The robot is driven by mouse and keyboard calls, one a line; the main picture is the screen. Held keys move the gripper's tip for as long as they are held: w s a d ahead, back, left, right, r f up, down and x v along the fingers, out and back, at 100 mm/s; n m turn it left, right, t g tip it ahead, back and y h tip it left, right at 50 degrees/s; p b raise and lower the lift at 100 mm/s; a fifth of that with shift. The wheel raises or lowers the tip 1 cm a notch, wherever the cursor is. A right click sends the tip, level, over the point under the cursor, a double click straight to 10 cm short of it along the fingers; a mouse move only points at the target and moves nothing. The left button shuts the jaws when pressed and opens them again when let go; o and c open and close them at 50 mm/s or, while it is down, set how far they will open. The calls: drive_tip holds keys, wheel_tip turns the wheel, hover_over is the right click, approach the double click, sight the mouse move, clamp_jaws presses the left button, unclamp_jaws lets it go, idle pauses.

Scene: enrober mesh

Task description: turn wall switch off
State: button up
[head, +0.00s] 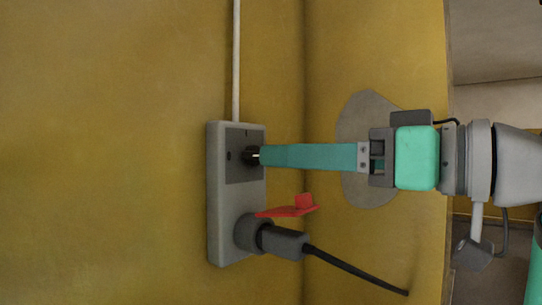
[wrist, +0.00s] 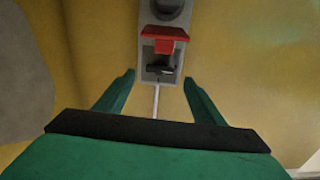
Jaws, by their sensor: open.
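The wall switch is a grey box (head: 218,195) on the yellow wall. Its darker upper plate carries a small black knob (head: 250,156) with a pale mark. My gripper (head: 263,156) reaches in from the right in the head view, its teal fingertips right at the knob; the fingers overlap there, so contact cannot be told. In the wrist view the black knob (wrist: 160,70) lies between the two spread green fingers (wrist: 159,79), with space on both sides. My gripper is open and empty. The knob's exact turn is hard to read.
A red flap (head: 290,211) sticks out just below the fingers. Under it a black plug (head: 282,242) sits in the socket, its cable running right. A white conduit (head: 236,60) rises from the box. A wall corner and grey patch (head: 365,195) lie behind my gripper.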

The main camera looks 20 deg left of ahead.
drive_tip(key=shift+x, duration=2.9)
drive_tip(key=c, duration=1)
drive_tip(key=shift+c, duration=0.2)
drive_tip(key=shift+n, duration=0.4)
drive_tip(key=o, duration=1)
drive_tip(key=shift+o, duration=0.2)
drive_tip(key=shift+d, duration=0.15)
drive_tip(key=v, duration=1)
drive_tip(key=shift+d, duration=0.3)
